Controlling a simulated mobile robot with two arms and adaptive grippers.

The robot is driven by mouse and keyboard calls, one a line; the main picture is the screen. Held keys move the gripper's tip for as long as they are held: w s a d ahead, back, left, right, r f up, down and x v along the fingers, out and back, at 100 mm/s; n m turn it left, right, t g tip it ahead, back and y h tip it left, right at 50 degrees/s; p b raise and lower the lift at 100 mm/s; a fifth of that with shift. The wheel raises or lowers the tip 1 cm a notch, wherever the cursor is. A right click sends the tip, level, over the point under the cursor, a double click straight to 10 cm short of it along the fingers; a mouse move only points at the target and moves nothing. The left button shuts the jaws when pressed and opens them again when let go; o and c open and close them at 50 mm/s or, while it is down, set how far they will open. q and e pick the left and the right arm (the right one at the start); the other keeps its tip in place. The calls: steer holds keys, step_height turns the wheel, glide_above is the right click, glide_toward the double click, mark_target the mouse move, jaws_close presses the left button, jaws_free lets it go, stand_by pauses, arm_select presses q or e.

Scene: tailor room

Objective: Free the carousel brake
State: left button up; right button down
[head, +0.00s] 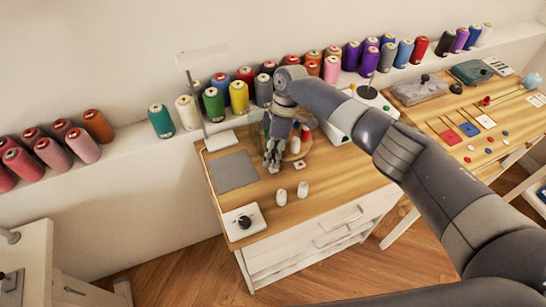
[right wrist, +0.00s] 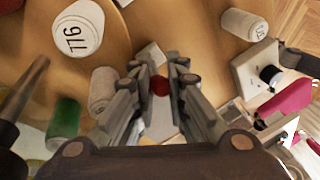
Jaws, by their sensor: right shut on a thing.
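The carousel (head: 306,150) is a round wooden stand with spools on the table, below my right gripper (head: 272,163) and partly hidden by it. In the right wrist view its wooden disc (right wrist: 113,55) carries a green spool (right wrist: 64,118) and a beige spool (right wrist: 103,88). A small red knob (right wrist: 160,86), seemingly the brake, sits between the fingertips of my right gripper (right wrist: 160,78). The fingers are shut on it. A pale plate (right wrist: 151,55) shows just beyond the knob. My left gripper is not in view.
Two white spools (head: 281,196) (head: 302,189) stand in front of the carousel. A white box with a black knob (head: 244,222) is at the table's front left corner, and a grey mat (head: 235,171) lies behind it. Coloured spools line the back ledge (head: 140,142).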

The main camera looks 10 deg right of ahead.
steer(key=c, duration=1.8)
jaws_free()
steer(key=shift+s, duration=0.1)
steer(key=v, duration=1.2)
